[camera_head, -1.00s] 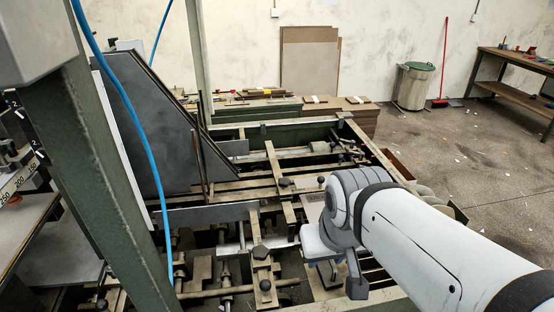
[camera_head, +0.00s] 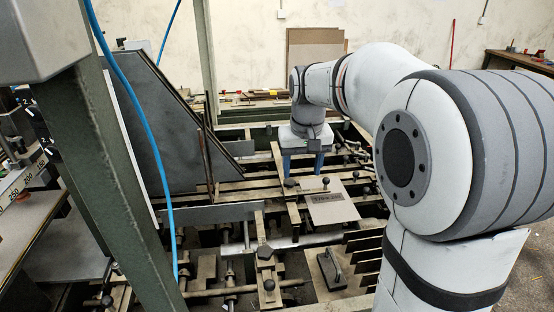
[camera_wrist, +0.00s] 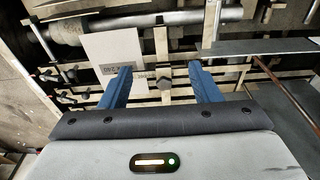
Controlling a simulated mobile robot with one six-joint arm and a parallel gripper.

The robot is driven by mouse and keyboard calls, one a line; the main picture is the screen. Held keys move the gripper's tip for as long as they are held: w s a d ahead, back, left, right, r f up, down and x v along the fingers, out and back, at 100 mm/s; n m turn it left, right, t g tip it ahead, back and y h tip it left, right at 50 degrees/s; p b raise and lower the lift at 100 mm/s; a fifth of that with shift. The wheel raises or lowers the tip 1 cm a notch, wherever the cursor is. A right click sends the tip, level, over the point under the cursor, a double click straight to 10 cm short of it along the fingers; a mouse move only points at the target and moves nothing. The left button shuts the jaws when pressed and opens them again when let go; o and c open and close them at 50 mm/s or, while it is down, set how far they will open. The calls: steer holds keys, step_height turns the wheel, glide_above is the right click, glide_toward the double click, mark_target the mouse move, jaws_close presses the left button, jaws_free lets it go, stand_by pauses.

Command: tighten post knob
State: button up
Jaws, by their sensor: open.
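A dark, lobed post knob (camera_wrist: 165,83) sits on a cross bar of the feeder frame in the wrist view, seen between my two blue fingers. My gripper (camera_wrist: 160,70) is open and empty, with a finger to each side of the knob in the picture. I cannot tell its height above the knob. In the head view my gripper (camera_head: 303,171) points down over the middle of the feeder, near the cross bar. I cannot make the knob out there; a finger seems to hide it.
A lettered board (camera_head: 330,208) lies near my gripper. Other knobs (camera_head: 265,251) stand on the front bars. A large grey slanted plate (camera_head: 165,125) rises to the left. A green post (camera_head: 95,170) and blue hose (camera_head: 150,150) cross the head view's left side.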

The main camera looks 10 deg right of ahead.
steer(key=g, duration=0.1)
glide_above(290, 181)
step_height(290, 181, down, 6)
steer(key=shift+r, duration=0.1)
steer(key=shift+w+f, duration=0.15)
steer(key=shift+f, duration=0.05)
step_height(290, 181, down, 8)
steer(key=shift+r+p, duration=0.2)
steer(key=shift+p, duration=0.5)
steer(key=shift+c, duration=0.4)
steer(key=c, duration=0.9)
